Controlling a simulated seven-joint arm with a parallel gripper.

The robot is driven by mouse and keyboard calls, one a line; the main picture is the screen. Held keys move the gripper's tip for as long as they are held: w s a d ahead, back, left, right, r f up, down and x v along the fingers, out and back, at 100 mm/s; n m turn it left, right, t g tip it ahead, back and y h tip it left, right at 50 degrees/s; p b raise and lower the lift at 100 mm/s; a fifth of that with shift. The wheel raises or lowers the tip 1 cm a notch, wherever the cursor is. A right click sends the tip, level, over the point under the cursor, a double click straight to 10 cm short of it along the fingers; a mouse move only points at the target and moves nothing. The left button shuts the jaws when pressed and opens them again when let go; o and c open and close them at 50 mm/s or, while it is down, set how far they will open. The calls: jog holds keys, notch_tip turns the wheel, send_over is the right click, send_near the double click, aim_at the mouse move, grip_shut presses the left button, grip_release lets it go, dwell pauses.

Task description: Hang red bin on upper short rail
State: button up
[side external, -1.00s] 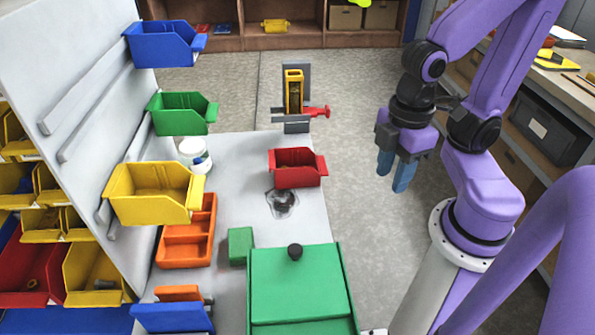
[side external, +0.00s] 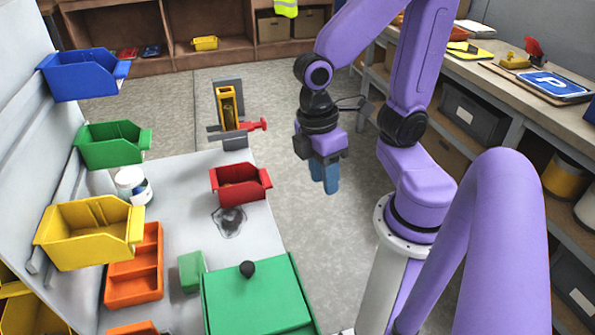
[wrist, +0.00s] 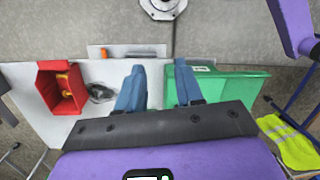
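The red bin (side external: 240,186) stands upright on the grey table near its right edge, behind the green box. It also shows at the left of the wrist view (wrist: 62,88), with something yellowish inside. My gripper (side external: 324,178) hangs in the air to the right of the bin, fingers down and clear of the table edge. In the wrist view its two blue fingers (wrist: 158,85) are apart with nothing between them. Grey rails (side external: 24,136) run along the sloping panel at the left. They are seen at a slant and partly hidden by bins, so their lengths are unclear.
Blue (side external: 85,75), green (side external: 113,145) and yellow (side external: 90,232) bins hang at the panel. A white jar (side external: 132,187), an orange tray (side external: 134,266), a green block (side external: 191,271) and a knobbed green box (side external: 255,298) occupy the table. A yellow-and-red fixture (side external: 229,107) stands behind.

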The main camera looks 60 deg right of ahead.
jog(key=w+d+f+m+g+y, duration=0.5)
jog(key=w+d+f+m+y, duration=0.45)
jog(key=w+y, duration=0.2)
jog(key=d+f+m+t+y, duration=0.1)
jog(key=d+f+m+t, duration=0.45)
jog(key=d+t, duration=0.4)
jog(key=d+f+m+t+y, duration=0.1)
jog(key=d+f+m+t, duration=0.4)
jog(key=d+f+t, duration=0.4)
jog(key=r+x, duration=0.2)
jog(key=x, duration=0.7)
jog(key=shift+w+a+t, duration=0.2)
jog(key=shift+w+t, duration=0.05)
jog(key=shift+t, duration=0.1)
jog(key=x, duration=0.6)
jog(key=shift+w+a, duration=0.2)
dwell(1.7)
jog(key=shift+d, duration=0.1)
dwell(0.4)
grip_shut()
dwell(0.3)
